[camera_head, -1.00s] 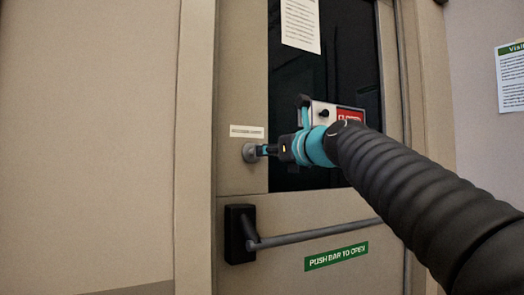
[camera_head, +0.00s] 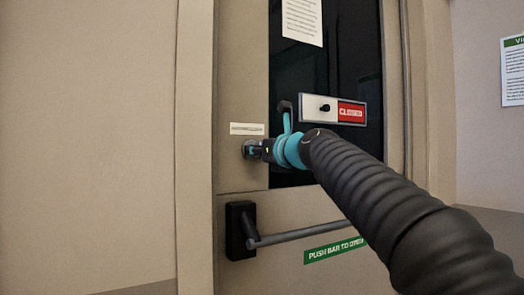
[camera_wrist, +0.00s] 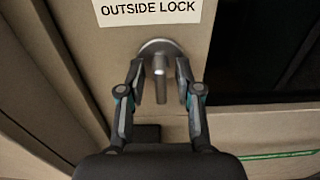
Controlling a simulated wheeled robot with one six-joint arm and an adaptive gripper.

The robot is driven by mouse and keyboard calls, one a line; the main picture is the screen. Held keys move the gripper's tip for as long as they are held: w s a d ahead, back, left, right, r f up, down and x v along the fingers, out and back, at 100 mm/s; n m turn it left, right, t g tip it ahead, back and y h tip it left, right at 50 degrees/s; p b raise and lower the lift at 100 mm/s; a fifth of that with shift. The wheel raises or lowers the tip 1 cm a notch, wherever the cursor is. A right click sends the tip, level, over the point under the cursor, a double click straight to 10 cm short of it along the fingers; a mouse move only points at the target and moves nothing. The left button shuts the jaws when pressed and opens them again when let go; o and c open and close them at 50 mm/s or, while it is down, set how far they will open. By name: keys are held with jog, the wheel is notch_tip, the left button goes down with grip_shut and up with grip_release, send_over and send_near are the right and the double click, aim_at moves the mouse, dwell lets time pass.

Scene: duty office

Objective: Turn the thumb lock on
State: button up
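The thumb lock (camera_wrist: 160,82) shows in the wrist view as a grey round rose with a narrow turn piece hanging straight down. It sits under a white label reading "OUTSIDE LOCK" (camera_wrist: 148,10). My gripper (camera_wrist: 160,75) has one finger on each side of the turn piece, with a visible gap on both sides, so it is open around it. In the head view my gripper (camera_head: 255,150) is at the lock's round rose (camera_head: 247,148) on the door, and mostly hides the turn piece.
Below the lock is a push bar (camera_head: 310,232) with a black end housing (camera_head: 240,231) and a green "PUSH BAR TO OPEN" sign (camera_head: 325,252). A dark window (camera_head: 340,70) and a sliding sign showing red "CLOSED" (camera_head: 351,113) are to the right.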

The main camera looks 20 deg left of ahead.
grip_shut()
jog(key=m, duration=0.6)
jog(key=shift+o, duration=1)
grip_release()
jog(key=b+v, duration=0.2)
jog(key=v, duration=0.7)
